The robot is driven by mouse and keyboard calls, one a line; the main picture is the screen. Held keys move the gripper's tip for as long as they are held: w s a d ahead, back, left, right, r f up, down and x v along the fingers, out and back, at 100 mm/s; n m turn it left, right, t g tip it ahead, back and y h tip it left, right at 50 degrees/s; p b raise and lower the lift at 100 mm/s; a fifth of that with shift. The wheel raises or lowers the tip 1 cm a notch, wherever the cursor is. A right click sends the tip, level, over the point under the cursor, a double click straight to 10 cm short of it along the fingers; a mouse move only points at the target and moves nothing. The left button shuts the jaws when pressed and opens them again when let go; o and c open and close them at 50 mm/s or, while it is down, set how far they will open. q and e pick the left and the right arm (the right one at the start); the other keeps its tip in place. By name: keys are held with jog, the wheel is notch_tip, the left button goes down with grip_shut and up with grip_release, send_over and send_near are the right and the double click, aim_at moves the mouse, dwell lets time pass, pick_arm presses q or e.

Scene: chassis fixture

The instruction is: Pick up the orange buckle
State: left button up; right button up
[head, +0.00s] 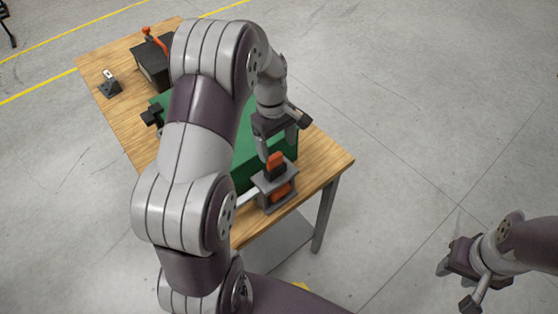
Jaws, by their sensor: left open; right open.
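An orange buckle (275,159) with a dark lower part stands upright on a small grey stand (262,199) near the table's front right corner. Another orange piece (281,191) shows in the stand's side opening. My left gripper (276,151) points down, with its fingers open at the buckle's top. One finger is just left of the buckle and the other is to its upper right. I cannot tell whether they touch it. My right gripper (455,287) is open and empty, off the table at the lower right.
The wooden table (327,163) carries a green fixture (246,150), partly hidden by my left arm. A dark box (152,65) with an orange-handled item (148,34) and a small grey bracket (110,84) are at the far end. Open floor lies to the right.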

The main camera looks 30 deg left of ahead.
aim_at(275, 155)
pick_arm(q)
jog(key=shift+s+a+f+p, duration=0.25)
jog(key=shift+s+f+p, duration=0.4)
jog(key=shift+f+p, duration=0.3)
jog(key=shift+s+d+f, duration=0.1)
jog(key=shift+s+f, duration=0.05)
jog(key=shift+f, duration=0.45)
jog(key=shift+s+f, duration=0.15)
jog(key=shift+f, duration=0.4)
jog(key=shift+w+d+f, duration=0.15)
jog(key=shift+w+f, duration=0.15)
jog(key=shift+w, duration=0.25)
jog(key=shift+c, duration=1.2)
jog(key=c, duration=0.5)
jog(key=shift+s+r, duration=0.15)
jog(key=shift+s, duration=0.15)
jog(key=c, duration=0.3)
jog(key=shift+c, duration=0.3)
pick_arm(e)
jog(key=r, duration=0.1)
jog(key=s, duration=0.1)
jog(key=r, duration=0.1)
jog(key=shift+s+a+r, duration=0.25)
jog(key=shift+s+r, duration=0.05)
jog(key=shift+r, duration=0.05)
pick_arm(q)
jog(key=shift+w, duration=0.15)
pick_arm(e)
jog(key=shift+w, duration=0.1)
